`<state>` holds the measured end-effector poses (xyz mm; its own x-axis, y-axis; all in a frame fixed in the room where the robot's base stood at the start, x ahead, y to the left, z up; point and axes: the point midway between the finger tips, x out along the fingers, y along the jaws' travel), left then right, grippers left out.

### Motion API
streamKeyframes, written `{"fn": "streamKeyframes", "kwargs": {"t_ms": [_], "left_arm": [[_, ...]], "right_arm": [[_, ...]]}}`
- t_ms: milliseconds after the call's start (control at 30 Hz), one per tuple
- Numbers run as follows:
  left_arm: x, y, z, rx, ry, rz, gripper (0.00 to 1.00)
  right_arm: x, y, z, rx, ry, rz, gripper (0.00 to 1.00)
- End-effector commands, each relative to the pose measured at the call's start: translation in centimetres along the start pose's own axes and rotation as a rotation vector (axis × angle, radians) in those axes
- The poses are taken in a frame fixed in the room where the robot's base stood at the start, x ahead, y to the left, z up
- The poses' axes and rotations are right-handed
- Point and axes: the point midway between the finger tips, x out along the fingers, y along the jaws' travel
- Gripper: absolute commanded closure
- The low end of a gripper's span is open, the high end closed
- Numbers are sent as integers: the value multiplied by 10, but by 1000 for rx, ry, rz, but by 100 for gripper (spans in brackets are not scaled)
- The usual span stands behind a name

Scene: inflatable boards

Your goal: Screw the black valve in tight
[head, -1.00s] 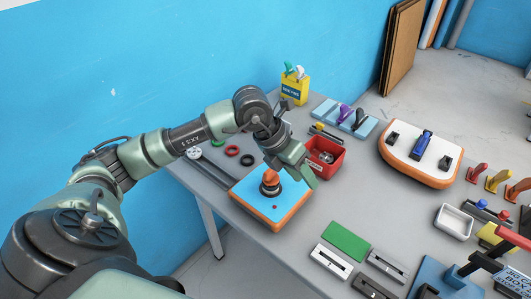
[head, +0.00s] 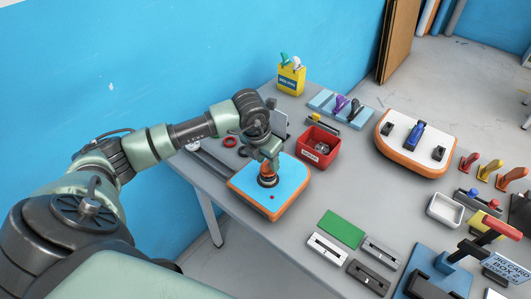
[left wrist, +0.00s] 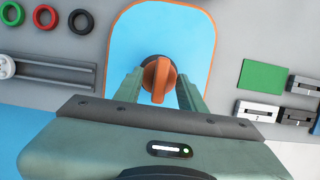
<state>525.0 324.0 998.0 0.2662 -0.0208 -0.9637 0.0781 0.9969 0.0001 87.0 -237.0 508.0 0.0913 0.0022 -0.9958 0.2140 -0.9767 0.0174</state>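The black valve (head: 268,181), a dark round base with an orange grip on top, sits upright on a blue board with an orange rim (head: 285,202). In the left wrist view the orange grip (left wrist: 158,80) is near the centre, with the black base (left wrist: 149,62) partly hidden behind it. My left gripper (head: 267,163) is directly above the valve, pointing down. In the left wrist view its two fingers (left wrist: 160,88) are open, one on each side of the orange grip, with a small gap. Whether the valve is seated tight cannot be seen. My right gripper is out of view.
A red bin (head: 318,147) stands close behind and right of the board. Colored rings (left wrist: 44,17) and a metal rail (left wrist: 60,72) lie to the left. A green plate (head: 342,229) and slotted blocks (head: 327,249) lie to the right. A second board (head: 414,155) is farther right.

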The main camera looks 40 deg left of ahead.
Motion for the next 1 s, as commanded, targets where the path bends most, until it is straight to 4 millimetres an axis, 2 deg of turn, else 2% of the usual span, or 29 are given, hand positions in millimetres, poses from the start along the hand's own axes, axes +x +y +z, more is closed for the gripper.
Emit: {"fn": "streamKeyframes", "kwargs": {"t_ms": [233,267,400,500,533,567,800,1000], "left_arm": [[2,0,0,1,0,0,60],[2,0,0,0,0,0,63],[2,0,0,0,0,0,100],[1,0,0,0,0,0,100],[1,0,0,0,0,0,94],[1,0,0,0,0,0,100],[2,0,0,12,-1,-3,100],[4,1,-1,117,-1,-31,100]], "right_arm": [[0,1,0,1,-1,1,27],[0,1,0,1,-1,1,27],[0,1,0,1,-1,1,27],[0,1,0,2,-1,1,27],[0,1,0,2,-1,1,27],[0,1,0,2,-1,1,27],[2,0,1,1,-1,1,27],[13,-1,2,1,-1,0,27]]}}
